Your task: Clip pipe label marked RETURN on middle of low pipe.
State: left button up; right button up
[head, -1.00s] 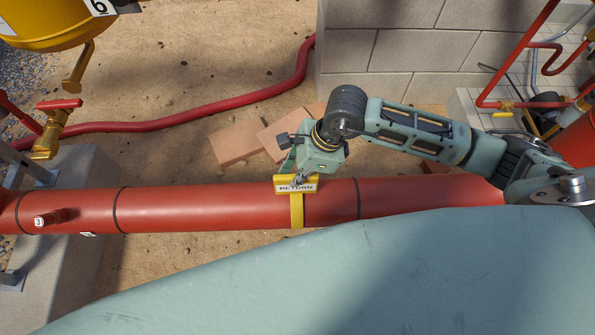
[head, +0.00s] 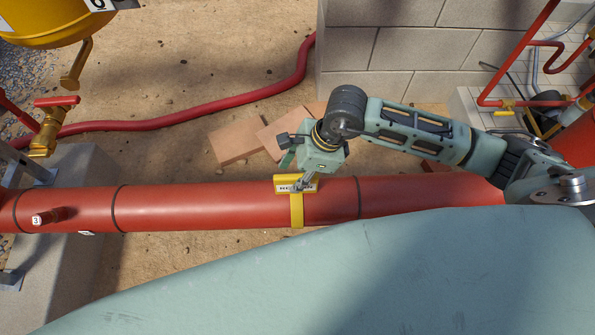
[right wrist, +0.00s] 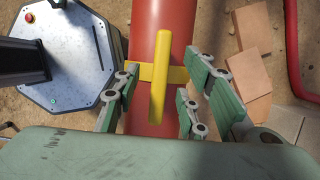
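The yellow pipe label (head: 297,210) sits on the low red pipe (head: 220,206), its strap around the pipe. Its white plate faces up in the head view, with the lettering now partly covered by a finger. In the right wrist view the label (right wrist: 158,98) shows edge-on as a yellow bar with a band across the red pipe (right wrist: 163,28). My right gripper (head: 303,184) is at the label; in the right wrist view its green fingers (right wrist: 160,82) stand apart on either side of the bar, with gaps. My left gripper is not in view.
A small stub tagged 3 (head: 48,217) sticks out of the pipe at left. A brass valve with a red handle (head: 50,127) is beyond it. A red hose (head: 210,112), bricks (head: 235,141) and a block wall (head: 405,52) lie behind the pipe.

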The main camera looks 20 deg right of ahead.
jog(key=shift+o, duration=1.4)
jog(key=shift+p+v, duration=2.05)
jog(key=shift+v, duration=1.45)
jog(key=shift+d+r, duration=0.1)
jog(key=shift+d+r, duration=0.1)
jog(key=shift+r, duration=0.2)
jog(key=v, duration=1.1)
jog(key=shift+s+d, duration=0.1)
